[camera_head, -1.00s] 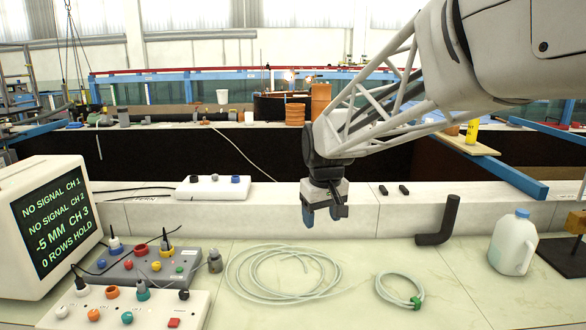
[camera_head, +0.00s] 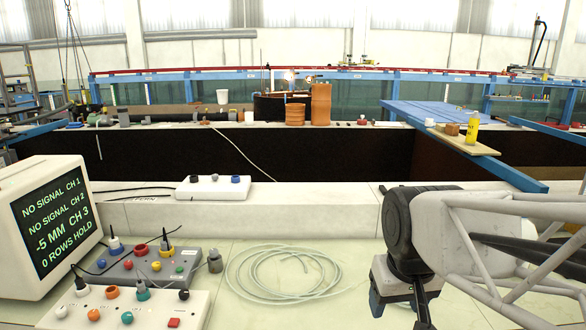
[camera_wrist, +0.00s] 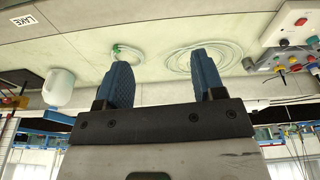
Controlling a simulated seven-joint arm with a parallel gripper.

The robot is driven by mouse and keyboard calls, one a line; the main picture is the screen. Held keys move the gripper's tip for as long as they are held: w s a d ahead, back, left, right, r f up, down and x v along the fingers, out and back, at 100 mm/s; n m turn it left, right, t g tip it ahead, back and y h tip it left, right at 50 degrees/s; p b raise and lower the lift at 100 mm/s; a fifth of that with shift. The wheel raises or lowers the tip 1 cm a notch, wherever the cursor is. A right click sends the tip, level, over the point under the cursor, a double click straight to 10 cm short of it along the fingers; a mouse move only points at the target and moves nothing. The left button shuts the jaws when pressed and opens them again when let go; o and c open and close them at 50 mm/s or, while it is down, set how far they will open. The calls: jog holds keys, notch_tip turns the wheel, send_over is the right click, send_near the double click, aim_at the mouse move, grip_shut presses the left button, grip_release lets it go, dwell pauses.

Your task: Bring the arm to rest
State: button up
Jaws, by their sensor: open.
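My arm reaches in from the right edge of the head view, low over the bench. My gripper (camera_wrist: 162,82) shows in the wrist view with two blue fingers well apart and nothing between them. The gripper is above the bench top (camera_head: 225,290), to the right of the large coil of pale hose (camera_head: 285,272). The wrist view also shows that large coil (camera_wrist: 205,60) and a small hose coil (camera_wrist: 127,54) with a green tie beyond the fingers.
A monitor (camera_head: 52,222) and two control boxes (camera_head: 150,268) (camera_head: 120,305) stand at the left. A white box (camera_head: 213,187) sits on the ledge behind. A white jug (camera_wrist: 58,88) and a "LAKE" label (camera_wrist: 22,20) show in the wrist view.

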jog(key=s+d+f+m, duration=0.1)
jog(key=s+f, duration=0.1)
jog(key=s, duration=0.4)
jog(key=shift+s+d+f, duration=0.3)
jog(key=shift+f, duration=0.1)
jog(key=shift+w, duration=0.1)
dwell(2.2)
jog(key=w+a+r, duration=0.3)
jog(key=w, duration=0.7)
jog(key=w+a+r, duration=0.3)
jog(key=w, duration=0.7)
jog(key=w+a+f+g, duration=0.1)
jog(key=w+a, duration=0.5)
jog(key=w, duration=0.3)
jog(key=w+a+f, duration=0.2)
jog(key=w+a, duration=0.3)
jog(key=w, duration=0.4)
jog(key=shift+g, duration=0.7)
jog(key=w+a+f, duration=0.7)
jog(key=w+a, duration=0.1)
jog(key=a, duration=0.2)
jog(key=w+a+f, duration=0.8)
jog(key=a, duration=0.3)
jog(key=w+a+f, duration=0.7)
jog(key=w+a, duration=0.1)
jog(key=a, duration=0.2)
jog(key=shift+a+f, duration=0.2)
jog(key=shift+f, duration=0.2)
jog(key=shift+w+a+f, duration=0.15)
jog(key=shift+a+f, duration=0.15)
